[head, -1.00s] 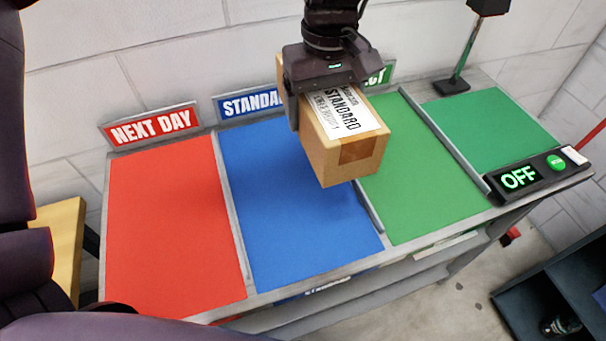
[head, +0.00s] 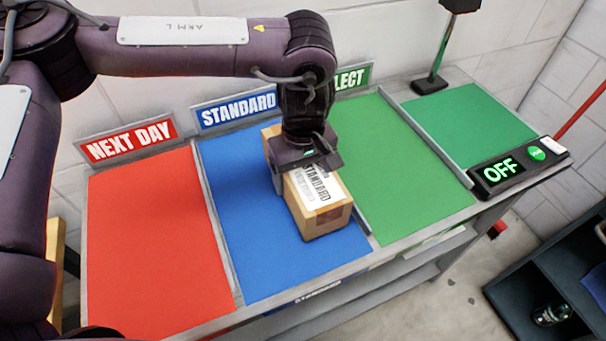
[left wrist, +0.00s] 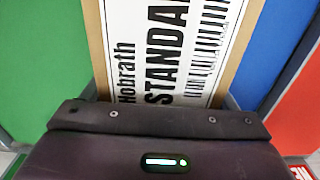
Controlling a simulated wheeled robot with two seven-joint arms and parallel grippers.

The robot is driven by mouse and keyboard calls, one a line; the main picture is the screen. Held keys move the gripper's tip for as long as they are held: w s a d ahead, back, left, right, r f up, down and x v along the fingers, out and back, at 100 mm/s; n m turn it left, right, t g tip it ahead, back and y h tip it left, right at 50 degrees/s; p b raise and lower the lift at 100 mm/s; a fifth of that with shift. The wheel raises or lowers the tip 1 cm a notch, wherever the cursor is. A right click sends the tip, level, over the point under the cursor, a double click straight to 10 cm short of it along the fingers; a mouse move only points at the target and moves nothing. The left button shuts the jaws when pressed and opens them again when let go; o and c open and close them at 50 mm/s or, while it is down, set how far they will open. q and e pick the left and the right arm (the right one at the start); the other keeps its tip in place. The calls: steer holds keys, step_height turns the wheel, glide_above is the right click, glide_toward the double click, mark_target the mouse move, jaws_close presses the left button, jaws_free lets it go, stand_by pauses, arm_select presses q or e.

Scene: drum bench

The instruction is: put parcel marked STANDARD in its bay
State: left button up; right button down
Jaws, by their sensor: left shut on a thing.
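The cardboard parcel (head: 322,218) has a white label reading STANDARD. It is at the right part of the blue bay (head: 240,235), whose sign (head: 237,109) reads STANDARD. The parcel is low over the blue surface; I cannot tell whether it touches. My left gripper (head: 300,172) is shut on the parcel from above and hides part of it. In the left wrist view the parcel label (left wrist: 170,50) fills the middle, with blue at its right and green at its left. My right gripper is not in view.
The red NEXT DAY bay (head: 150,245) is to the left. A green bay (head: 400,170) lies to the right behind a grey divider (head: 362,220). Further right are another green surface (head: 470,125) and a panel reading OFF (head: 502,171). A dark shelf (head: 545,270) stands at the lower right.

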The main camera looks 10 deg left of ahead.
arm_select(q)
steer(key=shift+w+f, duration=0.1)
steer(key=shift+f, duration=0.3)
steer(key=shift+f, duration=0.1)
steer(key=o, duration=1.6)
steer(key=shift+f, duration=0.1)
step_height(320, 180, up, 12)
steer(key=shift+r, duration=0.2)
